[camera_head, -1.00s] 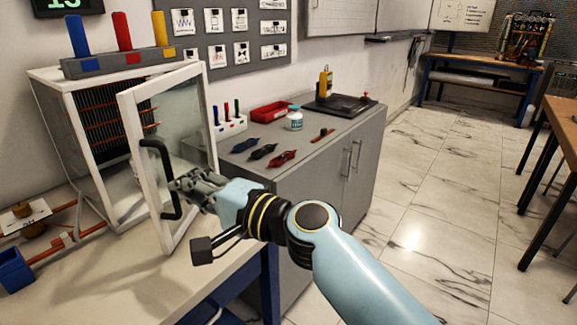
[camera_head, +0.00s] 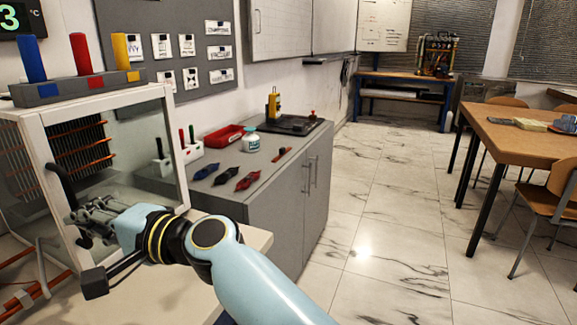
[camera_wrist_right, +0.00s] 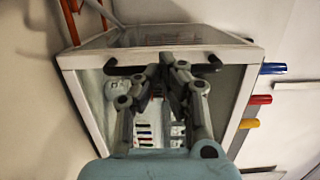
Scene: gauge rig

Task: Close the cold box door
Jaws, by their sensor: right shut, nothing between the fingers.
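The cold box (camera_head: 12,112) is at the left in the head view, with copper coils inside. Its glass door (camera_head: 140,150) has a white frame and lies close along the box front; I cannot tell whether a gap remains. The black door handle (camera_head: 62,185) is on the door's left side, partly behind my fingers. My right gripper (camera_head: 78,218) is shut and empty at the handle, in front of the door. In the wrist view the shut fingers (camera_wrist_right: 168,75) cover the middle of the handle (camera_wrist_right: 122,68); contact is unclear. My left gripper is not in view.
A rack with blue, red and yellow cylinders (camera_head: 85,85) stands on the box. A grey cabinet (camera_head: 270,185) to the right carries a red tray (camera_head: 223,136), a jar (camera_head: 251,142) and several small tools. The tiled floor (camera_head: 400,215) further right is clear.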

